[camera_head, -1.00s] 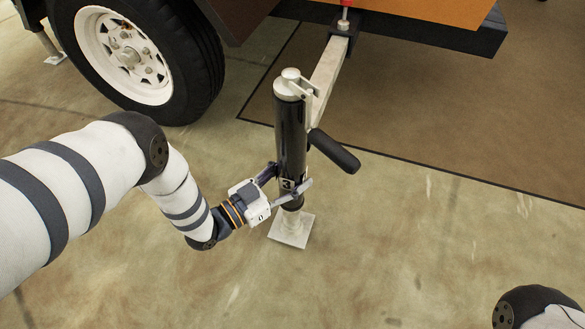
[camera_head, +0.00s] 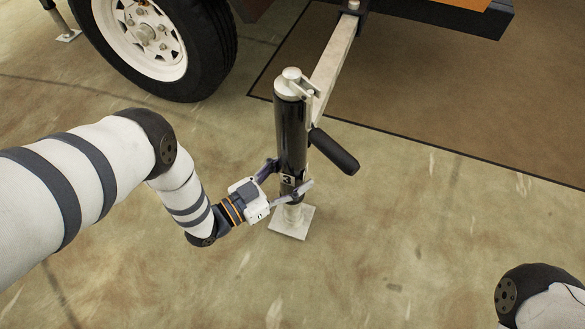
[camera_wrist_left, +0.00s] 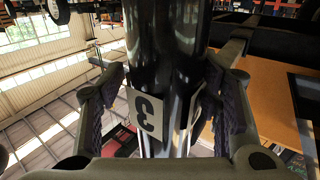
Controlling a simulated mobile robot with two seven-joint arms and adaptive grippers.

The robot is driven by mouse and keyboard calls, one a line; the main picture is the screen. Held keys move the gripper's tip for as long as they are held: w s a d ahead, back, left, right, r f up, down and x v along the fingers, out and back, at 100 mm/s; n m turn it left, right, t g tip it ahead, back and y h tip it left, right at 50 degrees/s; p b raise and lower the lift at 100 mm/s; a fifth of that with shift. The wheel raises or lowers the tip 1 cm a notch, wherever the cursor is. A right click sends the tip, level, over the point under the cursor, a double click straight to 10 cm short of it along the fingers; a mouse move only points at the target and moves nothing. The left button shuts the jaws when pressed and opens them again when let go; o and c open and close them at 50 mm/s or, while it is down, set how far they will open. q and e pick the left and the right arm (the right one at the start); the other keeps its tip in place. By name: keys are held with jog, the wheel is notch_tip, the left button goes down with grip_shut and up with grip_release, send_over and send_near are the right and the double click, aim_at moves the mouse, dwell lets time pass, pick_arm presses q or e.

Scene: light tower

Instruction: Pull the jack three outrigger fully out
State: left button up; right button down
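Jack three (camera_head: 291,135) is an upright black tube with a white cap, a "3" label, a black crank handle (camera_head: 335,151) and a square foot plate (camera_head: 291,223). It stands at the outer end of the pale outrigger beam (camera_head: 333,60), which runs back to the trailer, with a long stretch showing. My left gripper (camera_head: 290,178) has its fingers on both sides of the lower tube, shut on it. The left wrist view shows the tube (camera_wrist_left: 166,35) between the two finger pads, with the label (camera_wrist_left: 147,115). My right gripper is out of view.
The orange trailer (camera_head: 470,4) and its wheel (camera_head: 150,40) are at the top. A dark mat (camera_head: 460,120) lies under the trailer. Another jack foot (camera_head: 68,36) stands at the far left. The floor (camera_head: 400,250) in front is clear.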

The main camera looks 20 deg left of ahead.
pick_arm(q)
jog(key=shift+o, duration=0.3)
jog(key=shift+a+r, duration=0.1)
jog(key=v, duration=1.2)
